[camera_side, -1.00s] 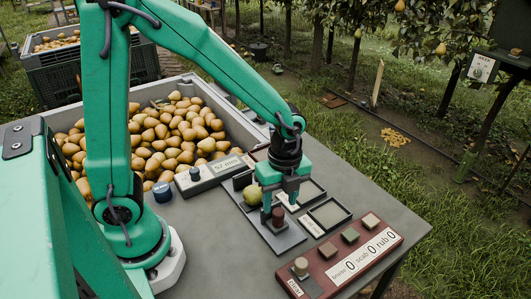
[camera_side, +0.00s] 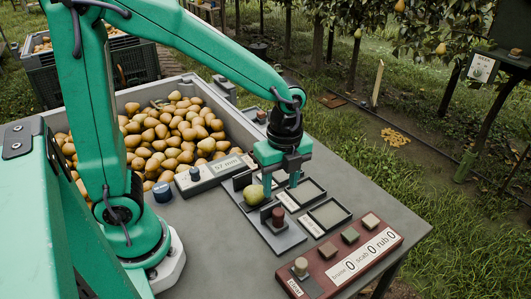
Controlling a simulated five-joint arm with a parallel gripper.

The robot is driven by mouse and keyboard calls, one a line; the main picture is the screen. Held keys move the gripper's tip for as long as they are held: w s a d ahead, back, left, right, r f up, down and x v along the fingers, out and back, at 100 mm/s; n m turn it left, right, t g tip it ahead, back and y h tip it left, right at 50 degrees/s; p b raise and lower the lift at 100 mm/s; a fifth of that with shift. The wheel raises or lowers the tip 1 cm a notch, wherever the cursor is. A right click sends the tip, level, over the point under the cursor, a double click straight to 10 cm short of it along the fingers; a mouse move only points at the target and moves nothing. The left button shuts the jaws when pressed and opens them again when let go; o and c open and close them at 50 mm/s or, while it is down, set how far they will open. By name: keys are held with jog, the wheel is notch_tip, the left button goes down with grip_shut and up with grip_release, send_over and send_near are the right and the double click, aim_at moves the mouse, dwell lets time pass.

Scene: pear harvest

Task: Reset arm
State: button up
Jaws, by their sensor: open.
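My gripper (camera_side: 281,185) is open and empty, pointing down above the grey table. It hangs just above and behind a small grey stand that holds a yellow-green pear (camera_side: 253,195). A dark reddish-brown cylinder (camera_side: 278,217) stands on the same stand, in front of the gripper and apart from it. My green arm reaches in from the left.
Shallow black trays (camera_side: 330,213) lie right of the stand. A red counter panel (camera_side: 350,257) with several knobs lies at the front right.

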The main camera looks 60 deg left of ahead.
jog(key=s+a+r+n+t, duration=0.6)
jog(key=r+n, duration=0.5)
jog(key=n, duration=0.8)
jog(key=shift+s+a, duration=1)
jog(key=shift+s, duration=0.2)
